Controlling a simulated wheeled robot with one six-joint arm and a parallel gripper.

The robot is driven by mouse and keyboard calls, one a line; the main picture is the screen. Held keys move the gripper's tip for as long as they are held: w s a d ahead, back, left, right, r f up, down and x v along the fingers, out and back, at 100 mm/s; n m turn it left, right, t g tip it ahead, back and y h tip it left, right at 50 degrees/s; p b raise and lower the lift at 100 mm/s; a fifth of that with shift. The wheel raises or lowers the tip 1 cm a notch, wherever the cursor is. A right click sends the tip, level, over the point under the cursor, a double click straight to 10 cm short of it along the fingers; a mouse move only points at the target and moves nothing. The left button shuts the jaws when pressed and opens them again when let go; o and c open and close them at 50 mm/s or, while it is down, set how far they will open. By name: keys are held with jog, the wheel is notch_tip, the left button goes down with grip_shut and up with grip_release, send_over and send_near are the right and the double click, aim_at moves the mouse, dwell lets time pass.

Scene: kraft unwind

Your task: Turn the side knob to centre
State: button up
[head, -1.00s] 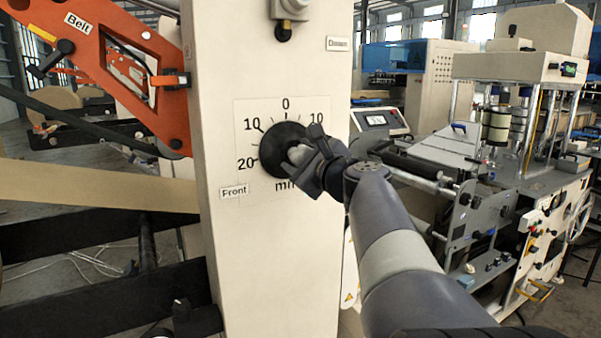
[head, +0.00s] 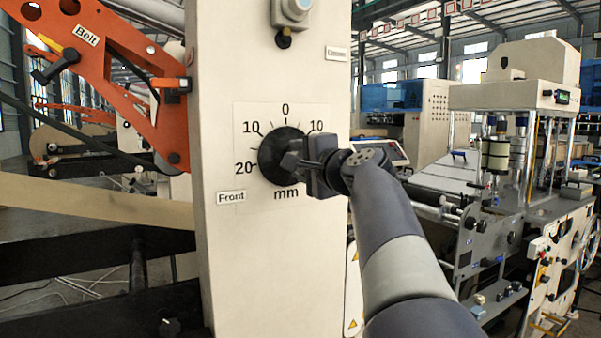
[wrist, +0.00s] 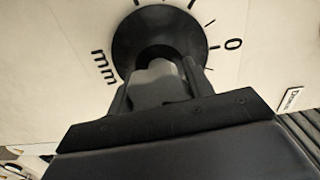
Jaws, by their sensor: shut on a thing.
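The side knob (head: 276,158) is a round black dial on the front of a cream column, with a scale marked 0 at the top, 10 and 20 at the left, and "mm" below. My gripper (head: 300,160) reaches it from the right and covers its right part. In the wrist view, my gripper (wrist: 160,90) has its two fingers on either side of the knob's grey raised grip (wrist: 158,82), shut on it. The black disc of the knob (wrist: 135,45) shows behind the fingers. The knob's pointer is hidden, so its reading cannot be told.
The cream column (head: 265,260) carries a "Front" label (head: 231,197) at the left and a grey fitting (head: 290,12) above the dial. An orange arm labelled "Belt" (head: 88,35) stands at the left. A grey machine (head: 500,215) stands at the right behind my arm.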

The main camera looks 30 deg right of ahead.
jog(key=shift+f+n+b, duration=0.1)
jog(key=shift+n+b, duration=0.45)
jog(key=shift+n, duration=0.35)
jog(key=o, duration=1)
jog(key=s+b, duration=0.2)
jog(key=s, duration=0.8)
jog(key=shift+s+d, duration=0.15)
jog(key=shift+s, duration=0.25)
